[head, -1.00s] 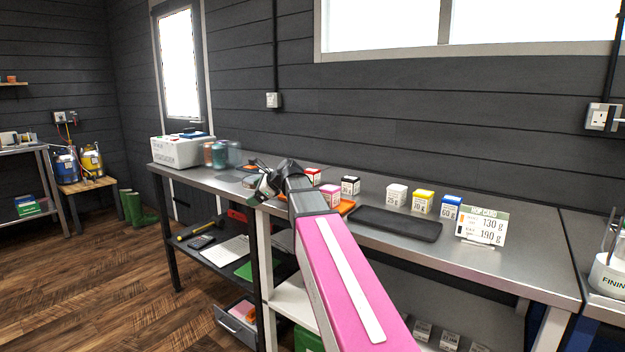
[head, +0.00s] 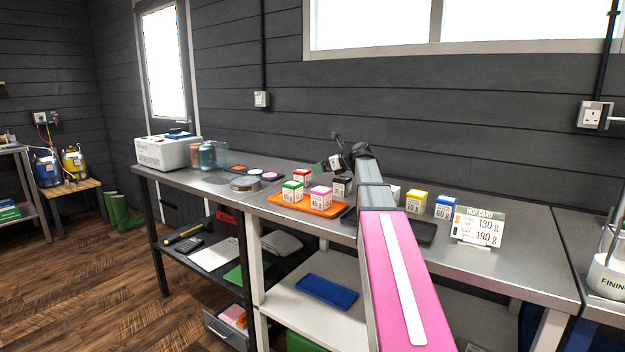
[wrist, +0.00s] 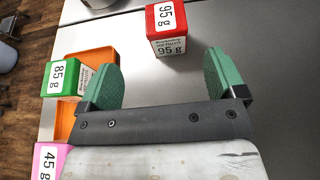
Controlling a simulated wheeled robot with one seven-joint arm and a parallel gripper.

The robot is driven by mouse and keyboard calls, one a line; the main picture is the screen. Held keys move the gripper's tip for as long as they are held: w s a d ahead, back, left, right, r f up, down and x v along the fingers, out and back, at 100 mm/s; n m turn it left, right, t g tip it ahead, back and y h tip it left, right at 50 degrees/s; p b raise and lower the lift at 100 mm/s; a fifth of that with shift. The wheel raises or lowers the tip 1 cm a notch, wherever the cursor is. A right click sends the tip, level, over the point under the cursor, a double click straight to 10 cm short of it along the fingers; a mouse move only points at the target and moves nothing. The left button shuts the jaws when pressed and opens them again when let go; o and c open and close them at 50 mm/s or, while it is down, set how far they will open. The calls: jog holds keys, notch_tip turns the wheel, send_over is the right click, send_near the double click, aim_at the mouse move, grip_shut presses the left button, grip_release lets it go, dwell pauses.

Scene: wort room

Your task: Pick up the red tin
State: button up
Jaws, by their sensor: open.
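The red tin (wrist: 167,30), labelled 95 g, stands on the steel bench in the wrist view, at the top. In the head view the red tin (head: 301,174) shows behind the orange tray. My gripper (wrist: 160,76) is open, with two green fingers spread wide and nothing between them. In the head view my gripper (head: 327,165) is just right of the red tin, above the bench.
The orange tray (wrist: 88,56) lies left of the red tin, with a green tin (wrist: 60,78) and a pink tin (wrist: 48,160). A black tin (head: 342,186) is close to my gripper. A dark tray (head: 420,233), yellow tin (head: 415,202) and hop card (head: 478,227) stand rightward.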

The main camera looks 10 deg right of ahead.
aim_at(303, 171)
jog(key=x, duration=0.5)
jog(key=shift+w+d, duration=0.15)
jog(key=x, duration=0.4)
jog(key=shift+w+r, duration=0.1)
jog(key=shift+w, duration=0.35)
jog(key=shift+w+a+f, duration=0.2)
jog(key=shift+w+a, duration=0.05)
jog(key=shift+a, duration=0.15)
jog(key=c, duration=1.1)
